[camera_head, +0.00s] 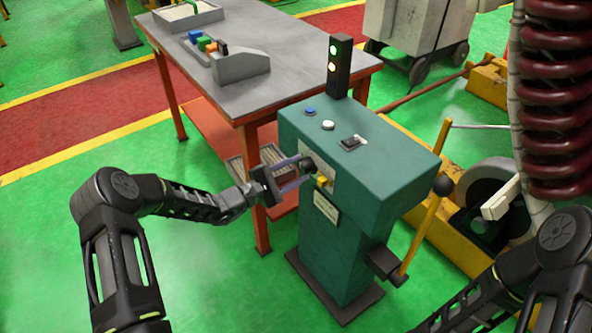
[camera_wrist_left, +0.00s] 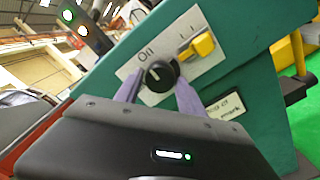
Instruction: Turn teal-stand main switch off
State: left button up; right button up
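The teal stand (camera_head: 352,170) stands on the green floor right of centre in the head view. Its front plate (camera_wrist_left: 184,40) carries a black rotary switch (camera_wrist_left: 160,74) with "On" lettered beside it, and a yellow switch (camera_wrist_left: 203,44) to its right. The yellow switch also shows in the head view (camera_head: 322,182). My left gripper (camera_head: 302,170) is at the front plate. In the left wrist view its two purple fingers (camera_wrist_left: 158,92) stand apart on either side of the black knob; I cannot tell whether they touch it. My right gripper is out of view; only part of that arm shows.
A signal tower (camera_head: 338,66) with lit lamps rises from the stand's top, beside buttons and a small black switch (camera_head: 350,142). A grey table (camera_head: 270,85) with coloured blocks stands behind.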

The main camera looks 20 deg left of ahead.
pick_arm(q)
jog(key=c, duration=0.9)
jog(key=shift+c, duration=0.2)
jog(key=shift+n, duration=0.3)
jog(key=n, duration=1.2)
jog(key=n+p, duration=0.1)
jog(key=n, duration=0.4)
jog(key=shift+n, duration=0.3)
